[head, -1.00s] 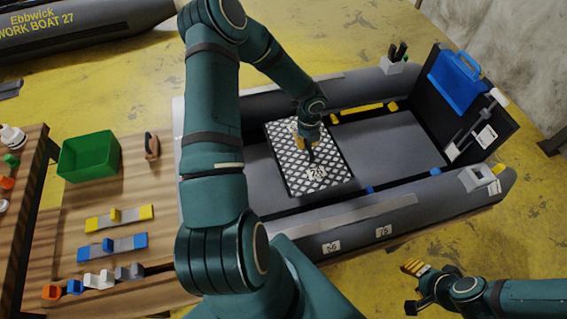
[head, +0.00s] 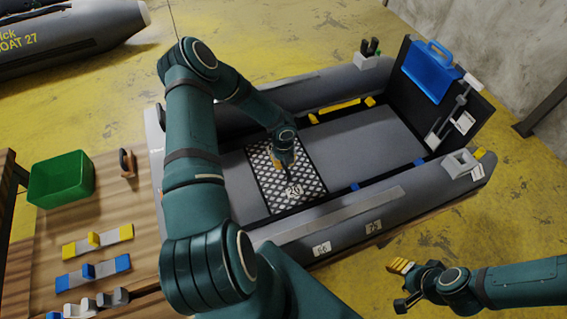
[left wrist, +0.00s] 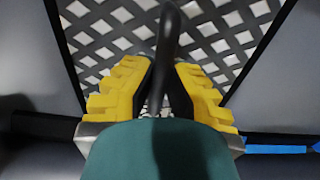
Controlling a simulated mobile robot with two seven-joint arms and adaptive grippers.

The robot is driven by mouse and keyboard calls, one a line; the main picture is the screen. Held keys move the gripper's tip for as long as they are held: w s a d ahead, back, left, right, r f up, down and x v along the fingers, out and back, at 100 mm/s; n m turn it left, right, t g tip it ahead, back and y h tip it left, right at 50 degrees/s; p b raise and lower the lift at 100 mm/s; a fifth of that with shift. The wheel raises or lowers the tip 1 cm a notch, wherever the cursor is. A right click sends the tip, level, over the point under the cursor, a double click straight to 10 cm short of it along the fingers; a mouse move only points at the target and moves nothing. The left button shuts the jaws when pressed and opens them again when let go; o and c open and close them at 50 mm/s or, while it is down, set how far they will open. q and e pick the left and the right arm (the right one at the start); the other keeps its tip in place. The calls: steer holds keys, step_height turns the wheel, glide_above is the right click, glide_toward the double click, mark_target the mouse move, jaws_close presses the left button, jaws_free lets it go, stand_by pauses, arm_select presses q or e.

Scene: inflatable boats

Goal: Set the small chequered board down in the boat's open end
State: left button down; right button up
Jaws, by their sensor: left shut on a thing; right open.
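The small chequered board (head: 310,180), black with pale diamonds and a "20" label, lies level between the tubes of the grey boat (head: 385,140), left of the boat's middle. It looks at or very close to the floor; contact cannot be told. My left gripper (head: 284,170) is over the board, shut on its black upright handle. In the left wrist view, the yellow fingers (left wrist: 158,95) close on the handle (left wrist: 169,35), with the board's lattice (left wrist: 225,30) beyond. My right gripper (head: 400,284) is open and empty, outside the boat at lower right.
A black end panel with a blue tank (head: 428,72) stands at the boat's right end. The floor right of the board is bare. A wooden table at left holds a green bin (head: 62,180) and coloured blocks (head: 97,240). Another boat (head: 70,35) lies at upper left.

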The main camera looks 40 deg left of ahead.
arm_select(q)
steer(key=shift+f, duration=0.1)
steer(key=c, duration=1.1)
jaws_free()
steer(key=shift+c, duration=0.2)
steer(key=shift+r, duration=0.25)
step_height(320, 180, up, 12)
steer(key=p, duration=0.2)
steer(key=shift+f, duration=0.15)
